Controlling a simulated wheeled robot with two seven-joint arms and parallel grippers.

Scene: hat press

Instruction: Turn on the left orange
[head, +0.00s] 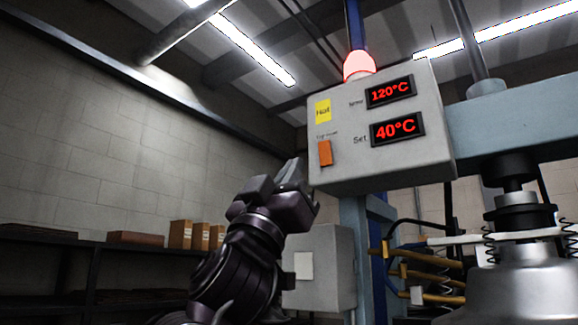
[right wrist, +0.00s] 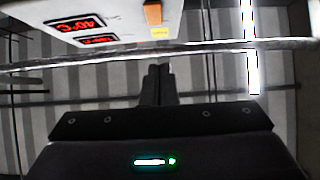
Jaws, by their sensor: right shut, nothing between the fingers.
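The orange switch (head: 325,153) is on the left side of the front of a grey control box (head: 350,165), below a yellow label. My right gripper (head: 297,168) is shut and empty. I cannot tell the exact gap. My left gripper is not in view.
The displays read 120°C (head: 390,91) and 40°C (head: 397,128). A red lamp (head: 358,66) glows on top of the box. The press (head: 520,270) with hoses stands at the right. Shelves with boxes (head: 180,234) line the left wall.

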